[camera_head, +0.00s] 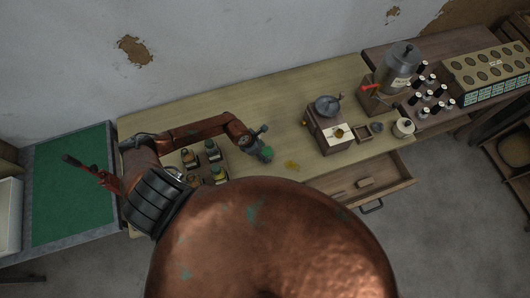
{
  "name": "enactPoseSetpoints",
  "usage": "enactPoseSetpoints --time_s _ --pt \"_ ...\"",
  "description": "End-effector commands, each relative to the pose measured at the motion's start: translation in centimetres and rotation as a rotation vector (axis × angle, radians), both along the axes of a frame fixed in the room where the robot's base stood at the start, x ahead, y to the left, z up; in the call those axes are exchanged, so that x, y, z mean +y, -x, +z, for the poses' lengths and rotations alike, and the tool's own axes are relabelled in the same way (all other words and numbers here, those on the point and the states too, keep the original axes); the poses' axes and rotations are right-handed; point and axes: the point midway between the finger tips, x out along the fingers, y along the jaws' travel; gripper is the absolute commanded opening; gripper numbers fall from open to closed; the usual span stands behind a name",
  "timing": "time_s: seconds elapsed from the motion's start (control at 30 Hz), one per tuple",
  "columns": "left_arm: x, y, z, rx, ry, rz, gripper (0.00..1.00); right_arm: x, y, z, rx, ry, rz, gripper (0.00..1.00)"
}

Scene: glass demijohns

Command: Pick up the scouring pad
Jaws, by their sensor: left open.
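A small green piece that looks like the scouring pad (267,154) is on the wooden table, right at the fingertips of my left gripper. My left gripper (260,147) is open, reaching down over the middle of the table from the left. The fingers partly cover the pad, and I cannot tell whether they touch it. My right gripper is not in view.
Several small bottles (212,151) stand left of the gripper. A grinder (329,122) stands farther right, above an open drawer (372,184). A metal dispenser (398,66) stands beyond. The table behind the gripper is clear.

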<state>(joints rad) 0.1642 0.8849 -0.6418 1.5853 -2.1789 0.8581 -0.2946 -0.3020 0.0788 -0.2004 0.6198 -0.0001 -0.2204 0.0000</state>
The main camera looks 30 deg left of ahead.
Motion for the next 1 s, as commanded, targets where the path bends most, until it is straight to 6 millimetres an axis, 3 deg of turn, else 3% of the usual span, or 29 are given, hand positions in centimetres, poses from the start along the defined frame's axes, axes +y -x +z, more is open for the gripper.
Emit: enactPoseSetpoints --time_s 0.23,0.77,1.0 --pt "0.0 -0.09 -0.22 -0.001 -0.001 0.0 0.55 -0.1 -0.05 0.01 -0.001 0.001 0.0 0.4" --pt "0.01 -0.08 -0.2 -0.001 -0.001 0.0 0.19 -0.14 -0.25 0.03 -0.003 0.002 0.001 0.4" --pt "0.02 -0.08 -0.16 -0.001 -0.001 0.0 0.17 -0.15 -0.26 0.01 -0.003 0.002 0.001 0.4"
